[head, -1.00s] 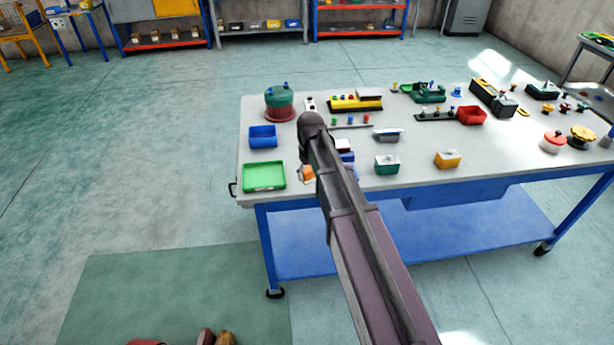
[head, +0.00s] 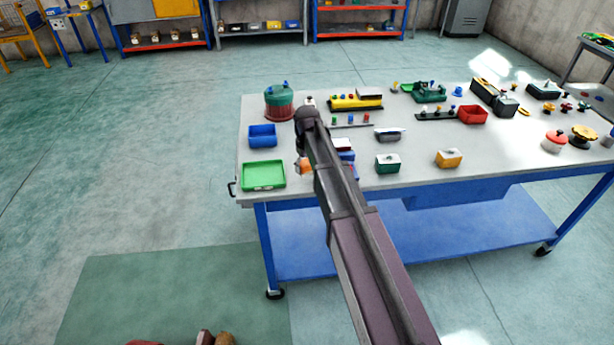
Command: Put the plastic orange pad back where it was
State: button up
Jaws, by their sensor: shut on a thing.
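A small orange piece with a pale edge (head: 303,167), which looks like the orange pad, shows just left of my arm, over the near left part of the workbench. My arm covers part of it. My gripper (head: 303,154) hangs below the arm's dark end joint, mostly hidden by the arm. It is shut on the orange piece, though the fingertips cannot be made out. Whether the piece touches the bench top cannot be told.
A green tray (head: 264,175) and a blue bin (head: 262,136) lie left on the workbench (head: 420,180). A green-and-red drum (head: 280,102) stands behind.

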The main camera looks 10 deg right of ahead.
aim_at(307, 174)
jog(key=shift+f+b, duration=0.95)
jog(key=shift+f, duration=0.35)
jog(key=shift+f+b, duration=0.55)
jog(key=shift+b, duration=0.05)
jog(key=o, duration=0.8)
jog(key=shift+r, duration=0.2)
notch_tip(307, 174, up, 13)
jog(key=p, duration=1.3)
jog(key=shift+f, duration=0.1)
jog(key=shift+s, duration=0.1)
